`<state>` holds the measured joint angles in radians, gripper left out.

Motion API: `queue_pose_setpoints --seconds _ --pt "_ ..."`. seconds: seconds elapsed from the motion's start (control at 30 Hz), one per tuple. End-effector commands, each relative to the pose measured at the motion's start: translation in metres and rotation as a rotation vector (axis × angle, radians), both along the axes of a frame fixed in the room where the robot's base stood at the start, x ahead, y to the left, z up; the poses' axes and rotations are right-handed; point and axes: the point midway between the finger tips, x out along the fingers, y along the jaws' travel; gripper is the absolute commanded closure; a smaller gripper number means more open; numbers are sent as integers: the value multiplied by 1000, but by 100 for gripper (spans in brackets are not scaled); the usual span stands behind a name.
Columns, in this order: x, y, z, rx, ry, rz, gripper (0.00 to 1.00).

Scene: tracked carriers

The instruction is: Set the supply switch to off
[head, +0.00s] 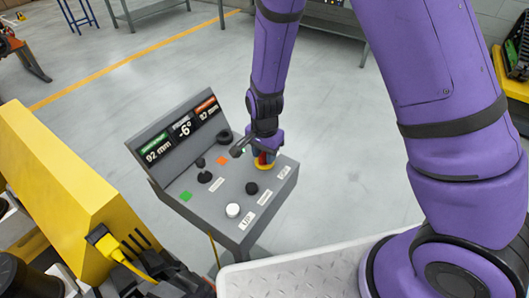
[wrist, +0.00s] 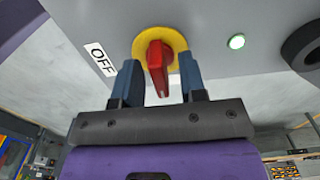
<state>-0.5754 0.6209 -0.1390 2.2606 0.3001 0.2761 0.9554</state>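The supply switch is a red handle (wrist: 158,68) on a round yellow plate (wrist: 177,38), set in the grey console face. In the wrist view an OFF label (wrist: 100,58) is beside the plate at the left. The handle points down the picture, slightly tilted, not at the label. My gripper (wrist: 160,78) has one blue-grey finger on each side of the handle, with a narrow gap on both sides; it is open around it. In the head view my gripper (head: 264,150) hides most of the handle, and the yellow plate (head: 264,166) shows below it.
A lit green lamp (wrist: 236,41) is near the switch. A yellow machine (head: 75,190) stands left.

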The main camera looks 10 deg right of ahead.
Motion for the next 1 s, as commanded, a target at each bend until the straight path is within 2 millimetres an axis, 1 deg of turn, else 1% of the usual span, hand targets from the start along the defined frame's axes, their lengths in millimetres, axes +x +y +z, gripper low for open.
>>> queue_pose_setpoints --seconds 0.13,0.3,0.67,0.87,1.0 --pt "0 0 0 0 0 0 62" --pt "0 0 0 0 0 0 100" --pt "0 0 1 0 0 30 100" --pt "0 0 1 1 -1 125 100" --pt "0 0 1 1 -1 234 100"
